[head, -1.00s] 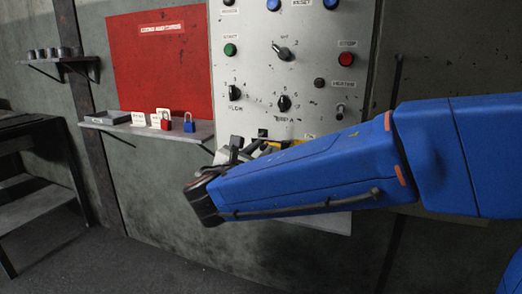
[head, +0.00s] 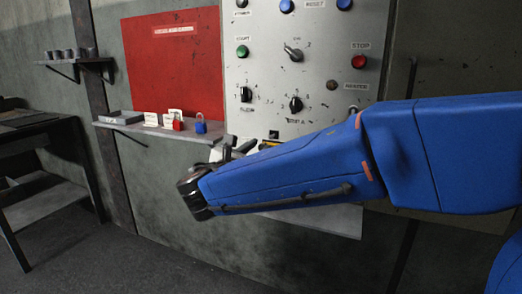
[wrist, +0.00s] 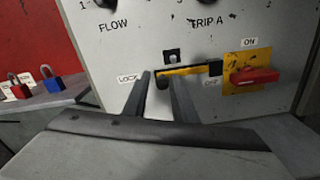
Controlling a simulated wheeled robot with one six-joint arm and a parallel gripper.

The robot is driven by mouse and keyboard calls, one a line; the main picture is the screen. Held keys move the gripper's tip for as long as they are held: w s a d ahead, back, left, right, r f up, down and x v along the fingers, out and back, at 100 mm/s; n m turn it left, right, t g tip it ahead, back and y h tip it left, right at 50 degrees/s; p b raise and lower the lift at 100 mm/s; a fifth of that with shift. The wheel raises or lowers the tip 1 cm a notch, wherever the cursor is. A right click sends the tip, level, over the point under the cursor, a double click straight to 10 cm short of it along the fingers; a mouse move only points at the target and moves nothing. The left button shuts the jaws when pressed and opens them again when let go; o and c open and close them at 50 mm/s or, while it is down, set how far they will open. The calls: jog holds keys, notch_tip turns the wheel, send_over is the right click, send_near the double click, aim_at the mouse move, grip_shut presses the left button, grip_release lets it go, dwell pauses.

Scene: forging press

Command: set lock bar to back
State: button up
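The lock bar (wrist: 190,70) is a thin yellow bar lying nearly level on the grey panel in the wrist view. It runs from beside the LOCK label to a black piece (wrist: 215,68) next to the yellow switch plate. My gripper (wrist: 159,76) has its two dark fingers apart, with the bar's left end showing between the tips. I cannot tell whether either finger touches it. In the head view my gripper (head: 228,152) is partly hidden behind my blue arm, which also covers most of the bar area.
A red rotary handle (wrist: 255,77) sits on the yellow ON/OFF plate (wrist: 240,65), right of the bar. Knobs and buttons fill the panel (head: 325,70) above. A shelf (head: 150,131) at left holds a red padlock (head: 178,124), a blue padlock (head: 200,124) and small cards.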

jog(key=shift+o, duration=0.9)
jog(key=shift+a, duration=0.1)
jog(key=v, duration=1.7)
jog(key=shift+s, duration=0.2)
